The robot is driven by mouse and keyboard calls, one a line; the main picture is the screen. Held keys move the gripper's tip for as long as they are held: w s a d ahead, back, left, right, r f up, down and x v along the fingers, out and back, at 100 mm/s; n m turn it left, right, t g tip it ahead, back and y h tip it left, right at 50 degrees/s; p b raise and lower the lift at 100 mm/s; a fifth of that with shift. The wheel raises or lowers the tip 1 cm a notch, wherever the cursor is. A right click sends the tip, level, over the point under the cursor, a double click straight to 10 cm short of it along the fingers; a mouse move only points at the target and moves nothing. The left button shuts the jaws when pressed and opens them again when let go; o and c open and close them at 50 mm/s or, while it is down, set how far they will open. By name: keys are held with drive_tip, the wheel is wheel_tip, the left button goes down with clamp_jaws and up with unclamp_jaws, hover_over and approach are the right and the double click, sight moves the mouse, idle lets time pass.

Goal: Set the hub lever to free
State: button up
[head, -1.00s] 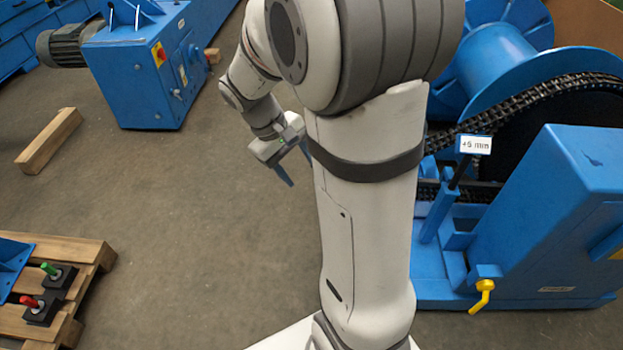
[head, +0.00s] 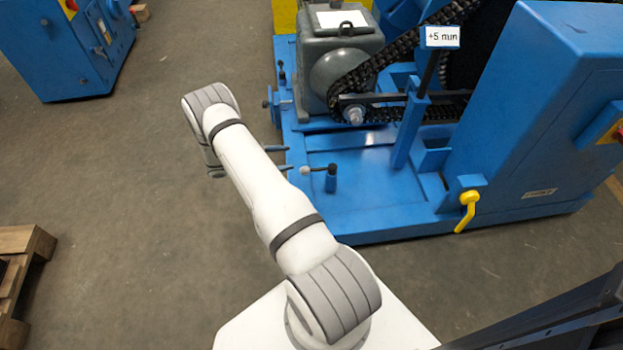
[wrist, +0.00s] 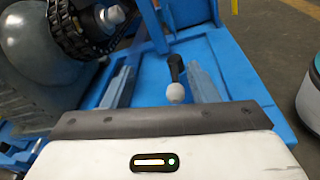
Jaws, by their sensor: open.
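A short black lever with a white ball knob (head: 306,170) stands on a blue post at the front of the blue machine base. It is the lever in front of my gripper; no label on it is readable. It lies about level, its knob pointing left towards my gripper (head: 287,158). My gripper is open, its two fingers reaching right, with the tips just short of the knob. In the wrist view, the knob (wrist: 175,93) shows between the two fingers, nearer the right one, with the black arm beyond it. No contact is visible.
A chain (head: 400,50) runs from the grey gearbox (head: 340,70) at the back. A post with a "+5 mm" sign (head: 440,37) and a yellow handle (head: 467,210) stand to the right. A pallet (head: 22,270) lies at left.

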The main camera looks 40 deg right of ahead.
drive_tip(key=n+h+b, duration=0.2)
approach(311, 170)
drive_tip(key=d, duration=0.2)
drive_tip(key=shift+t, duration=0.4)
drive_tip(key=shift+s+f+b+x, duration=0.15)
drive_tip(key=shift+b+x, duration=0.25)
drive_tip(key=shift+x, duration=1.65)
drive_tip(key=shift+s+f+b+x, duration=0.15)
drive_tip(key=shift+b+x, duration=0.25)
drive_tip(key=shift+x, duration=1.65)
drive_tip(key=shift+a, duration=0.1)
